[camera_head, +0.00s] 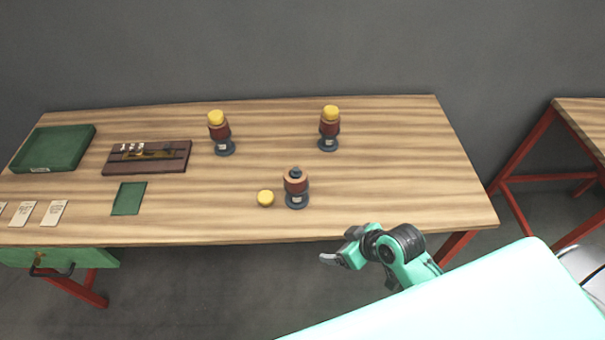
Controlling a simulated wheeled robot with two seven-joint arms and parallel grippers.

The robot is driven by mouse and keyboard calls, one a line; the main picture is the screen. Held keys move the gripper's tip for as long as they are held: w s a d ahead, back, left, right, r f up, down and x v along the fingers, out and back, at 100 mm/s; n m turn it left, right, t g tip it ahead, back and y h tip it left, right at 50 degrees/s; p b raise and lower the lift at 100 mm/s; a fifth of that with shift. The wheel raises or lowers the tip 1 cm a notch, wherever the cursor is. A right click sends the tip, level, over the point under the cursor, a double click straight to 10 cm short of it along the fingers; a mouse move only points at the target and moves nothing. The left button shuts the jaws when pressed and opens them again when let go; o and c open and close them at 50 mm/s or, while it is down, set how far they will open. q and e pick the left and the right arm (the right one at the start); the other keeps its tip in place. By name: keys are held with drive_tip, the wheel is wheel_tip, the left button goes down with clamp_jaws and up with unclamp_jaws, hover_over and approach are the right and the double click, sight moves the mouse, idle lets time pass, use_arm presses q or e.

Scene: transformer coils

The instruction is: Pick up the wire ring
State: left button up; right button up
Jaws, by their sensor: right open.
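No thing shows clearly as a wire ring. A small yellow round piece (265,198) lies on the table near the front middle; I cannot tell whether it is a ring or a cap. Right beside it stands a coil post (296,188) with a dark base, a copper-brown body and no yellow top. My right gripper (329,259) is low in front of the table's front edge, to the right of and nearer than the yellow piece and this post. It is open, with nothing seen between its fingers. My left gripper is out of view.
Two coil posts with yellow tops, left (219,133) and right (329,128), stand farther back on the wooden table (400,170). A dark tool board (115,167), green tray (77,135), green mat (129,199) and paper cards (54,212) lie left. The table's right side is clear.

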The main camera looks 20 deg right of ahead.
sight(291, 175)
drive_tip(key=w+r+t+y, duration=0.1)
drive_tip(key=w+r, duration=0.1)
drive_tip(key=w+r+n+t+y, duration=0.1)
drive_tip(key=w+r, duration=0.1)
drive_tip(key=w, duration=0.1)
drive_tip(key=shift+w+d+r, duration=0.1)
drive_tip(key=shift+r, duration=0.25)
drive_tip(key=w+d+r+n+t+y, duration=0.1)
drive_tip(key=w+d+r+t+y, duration=0.1)
drive_tip(key=w+r, duration=0.35)
drive_tip(key=p+x, duration=0.1)
drive_tip(key=x, duration=0.3)
drive_tip(key=a+r+p+x, duration=0.1)
drive_tip(key=p+x, duration=0.1)
drive_tip(key=x, duration=0.2)
drive_tip(key=p+x, duration=0.1)
drive_tip(key=x, duration=0.3)
drive_tip(key=shift+w+a+r, duration=0.1)
drive_tip(key=shift+a+r, duration=0.05)
drive_tip(key=shift+a, duration=0.15)
drive_tip(key=shift+w+a+f, duration=0.15)
drive_tip(key=shift+w+f, duration=0.1)
drive_tip(key=c, duration=1.2)
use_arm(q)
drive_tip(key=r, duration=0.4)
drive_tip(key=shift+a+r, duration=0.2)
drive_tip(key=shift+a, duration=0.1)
use_arm(e)
drive_tip(key=shift+o, duration=0.2)
